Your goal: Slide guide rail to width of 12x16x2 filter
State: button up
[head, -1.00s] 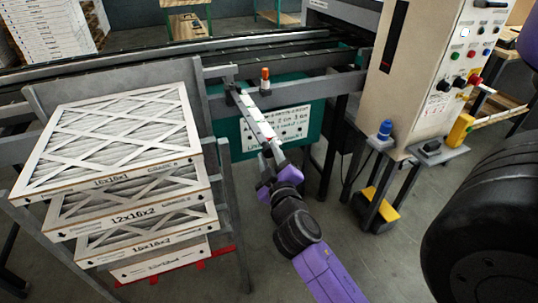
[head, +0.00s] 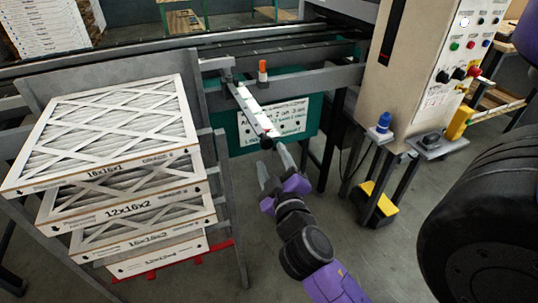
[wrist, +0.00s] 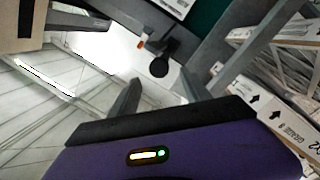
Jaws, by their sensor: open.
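The guide rail (head: 250,108) is a pale bar with markings, reaching out from the machine's front beam. A round black knob (head: 267,141) sits on its near end. In the wrist view the knob (wrist: 159,67) shows just beyond and between my fingertips. My gripper (head: 275,162) is open and empty, its fingers pointing at the knob; it also shows in the wrist view (wrist: 160,95). Whether a finger touches the knob I cannot tell. The filter labelled 12x16x2 (head: 125,209) lies second from the top in the stack at the left, under the 16x16x1 filter (head: 105,125).
An orange-tipped post (head: 262,72) stands beside the rail. A green panel with a white sign (head: 287,118) hangs behind it. The grey stack rack (head: 228,190) is left of my arm. A control cabinet (head: 425,75) stands at the right. Open floor lies below.

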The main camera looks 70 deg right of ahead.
jog(key=shift+v, duration=1.15)
jog(key=shift+w+a, duration=0.1)
jog(key=w+a+f+n+t+y, duration=0.2)
jog(key=a+t+y, duration=0.45)
jog(key=a, duration=0.85)
jog(key=s+a+f+g+y+p, duration=0.1)
jog(key=s+a+f+y+p, duration=0.1)
jog(key=s+a+y, duration=0.6)
jog(key=s+a, duration=0.4)
jog(key=a, duration=0.1)
jog(key=shift+s+n+y, duration=0.3)
jog(key=shift+s+y, duration=0.05)
jog(key=shift+s, duration=0.05)
jog(key=shift+d, duration=0.1)
